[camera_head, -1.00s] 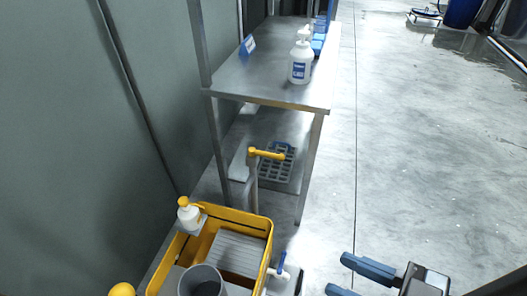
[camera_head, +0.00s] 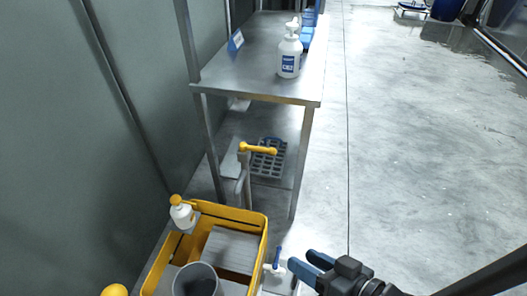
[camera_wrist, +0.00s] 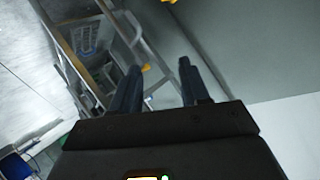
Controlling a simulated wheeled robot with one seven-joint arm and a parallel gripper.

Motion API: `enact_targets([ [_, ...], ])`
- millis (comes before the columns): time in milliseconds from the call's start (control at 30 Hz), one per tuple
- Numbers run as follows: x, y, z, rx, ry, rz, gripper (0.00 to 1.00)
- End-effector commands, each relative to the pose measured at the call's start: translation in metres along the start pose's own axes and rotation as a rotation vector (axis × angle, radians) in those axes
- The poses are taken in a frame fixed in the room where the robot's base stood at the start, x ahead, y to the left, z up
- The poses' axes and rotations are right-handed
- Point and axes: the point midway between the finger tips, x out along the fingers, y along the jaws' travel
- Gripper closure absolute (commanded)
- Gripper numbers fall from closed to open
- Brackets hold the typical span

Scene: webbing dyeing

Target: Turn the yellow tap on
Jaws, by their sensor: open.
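The yellow tap (camera_head: 258,149) is a yellow lever on top of a grey upright post, behind the yellow sink unit in the head view. Its lever points to the right. My gripper (camera_head: 301,262) is open and empty, lower and to the right of the tap, apart from it. In the wrist view my two dark fingers (camera_wrist: 159,64) are spread with nothing held between them. A small yellow piece (camera_wrist: 146,68) shows beside the left fingertip; I cannot tell whether it is the tap.
A blue-handled tap (camera_head: 277,258) is close to my gripper. A steel shelf (camera_head: 255,80) with a white bottle (camera_head: 289,58) stands behind.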

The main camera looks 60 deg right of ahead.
Motion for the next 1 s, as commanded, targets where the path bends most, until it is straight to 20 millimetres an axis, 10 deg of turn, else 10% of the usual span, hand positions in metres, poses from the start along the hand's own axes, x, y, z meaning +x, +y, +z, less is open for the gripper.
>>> enact_targets([
  [267,0.12,0.044,0.017,0.588,-0.065,0.065,0.55],
  [533,0.213,0.088,-0.037,1.093,-0.103,-0.042,0.55],
  [800,0.248,0.141,-0.133,1.422,-0.132,-0.248,0.55],
  [1000,0.247,0.158,-0.166,1.497,-0.148,-0.326,0.55],
])
